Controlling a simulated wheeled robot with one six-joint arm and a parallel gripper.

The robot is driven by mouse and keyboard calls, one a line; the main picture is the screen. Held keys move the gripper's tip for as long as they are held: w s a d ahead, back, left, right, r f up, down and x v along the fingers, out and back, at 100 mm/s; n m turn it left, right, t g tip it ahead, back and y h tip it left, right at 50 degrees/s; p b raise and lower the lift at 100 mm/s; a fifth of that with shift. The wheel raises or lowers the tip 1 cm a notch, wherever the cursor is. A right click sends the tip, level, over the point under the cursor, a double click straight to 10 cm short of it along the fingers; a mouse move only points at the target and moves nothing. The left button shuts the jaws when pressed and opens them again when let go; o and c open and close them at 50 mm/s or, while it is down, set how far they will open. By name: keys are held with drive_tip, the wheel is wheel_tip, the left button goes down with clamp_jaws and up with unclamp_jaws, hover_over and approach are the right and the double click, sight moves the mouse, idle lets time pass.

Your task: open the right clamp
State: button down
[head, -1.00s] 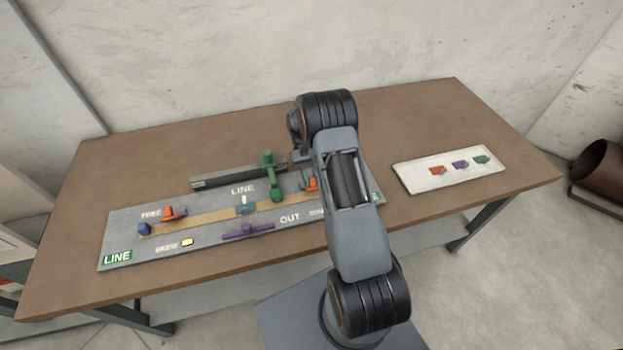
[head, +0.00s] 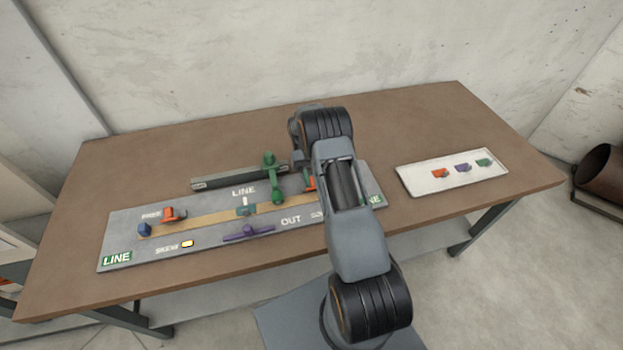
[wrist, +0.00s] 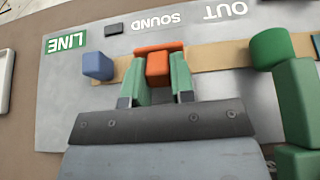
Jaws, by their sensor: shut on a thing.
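The right clamp, an orange block (wrist: 158,66), shows in the wrist view between the two green fingers of my gripper (wrist: 159,72). The fingers press on it from both sides. The left clamp (head: 172,214), also orange, sits at the left end of the tan strip (head: 205,220) near the word FREE. How far the right clamp's lever is turned I cannot tell.
A green arm-like part (head: 269,172) stands close left of my arm; it fills the right of the wrist view (wrist: 288,95). A blue block (wrist: 98,66) is beside the clamp. A purple lever (head: 248,231) lies in front. A white tray (head: 415,182) stands right.

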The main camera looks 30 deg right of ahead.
drive_tip(key=c, duration=1)
unclamp_jaws()
drive_tip(key=shift+o, duration=0.2)
drive_tip(key=shift+r, duration=0.1)
drive_tip(key=shift+w+r, duration=0.1)
drive_tip(key=shift+r, duration=0.2)
wheel_tip(320, 180, up, 3)
drive_tip(key=shift+f+b, duration=0.1)
drive_tip(key=shift+b, duration=0.4)
drive_tip(key=s+a+r, duration=0.1)
drive_tip(key=s+r, duration=0.3)
drive_tip(key=s, duration=0.3)
drive_tip(key=s+a+r+b, duration=0.1)
drive_tip(key=s+r, duration=0.4)
drive_tip(key=s, duration=0.1)
drive_tip(key=shift+s+a+r, duration=0.2)
drive_tip(key=shift+s+a, duration=0.2)
